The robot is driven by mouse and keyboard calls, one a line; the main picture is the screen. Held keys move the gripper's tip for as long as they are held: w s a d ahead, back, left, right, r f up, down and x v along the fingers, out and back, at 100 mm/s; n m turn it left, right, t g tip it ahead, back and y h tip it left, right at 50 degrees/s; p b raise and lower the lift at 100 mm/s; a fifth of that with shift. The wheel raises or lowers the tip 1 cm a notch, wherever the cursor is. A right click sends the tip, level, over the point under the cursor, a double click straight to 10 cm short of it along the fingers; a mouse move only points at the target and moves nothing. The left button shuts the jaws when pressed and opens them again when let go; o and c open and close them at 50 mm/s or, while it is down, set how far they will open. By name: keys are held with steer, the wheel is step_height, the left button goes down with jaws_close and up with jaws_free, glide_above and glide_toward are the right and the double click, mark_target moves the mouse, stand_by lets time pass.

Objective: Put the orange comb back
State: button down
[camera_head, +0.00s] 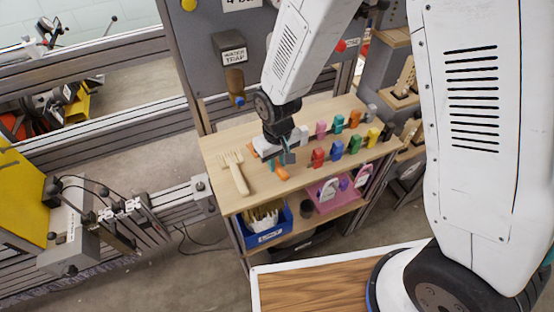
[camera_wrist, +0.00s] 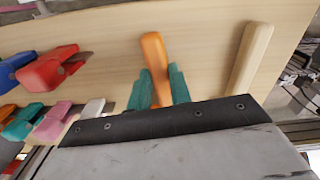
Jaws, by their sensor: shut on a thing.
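The orange comb shows its handle in the camera_head view (camera_head: 282,173), low beside my gripper (camera_head: 280,160) over the wooden shelf top (camera_head: 215,150). In the camera_wrist view the orange handle (camera_wrist: 154,52) runs up between the two teal fingers of my gripper (camera_wrist: 158,90), which is shut on it. The lower part of the comb is hidden behind the gripper body. I cannot tell whether the comb touches the shelf top or is just above it.
Rows of coloured clips, such as a red one (camera_head: 318,157), stand to the right. A blue bin (camera_head: 266,235) and a pink tray (camera_head: 330,203) sit on the lower shelf.

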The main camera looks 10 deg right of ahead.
steer(key=shift+f, duration=0.2)
steer(key=c, duration=0.8)
jaws_free()
steer(key=shift+s+d+r, duration=0.15)
steer(key=shift+s+r, duration=0.35)
steer(key=shift+r, duration=1)
steer(key=shift+s+d+r, duration=0.1)
steer(key=shift+s+r, duration=0.35)
steer(key=shift+r, duration=1.1)
steer(key=shift+s+d+r, duration=0.15)
steer(key=shift+s+r, duration=0.35)
steer(key=shift+r, duration=1)
steer(key=shift+s, duration=0.1)
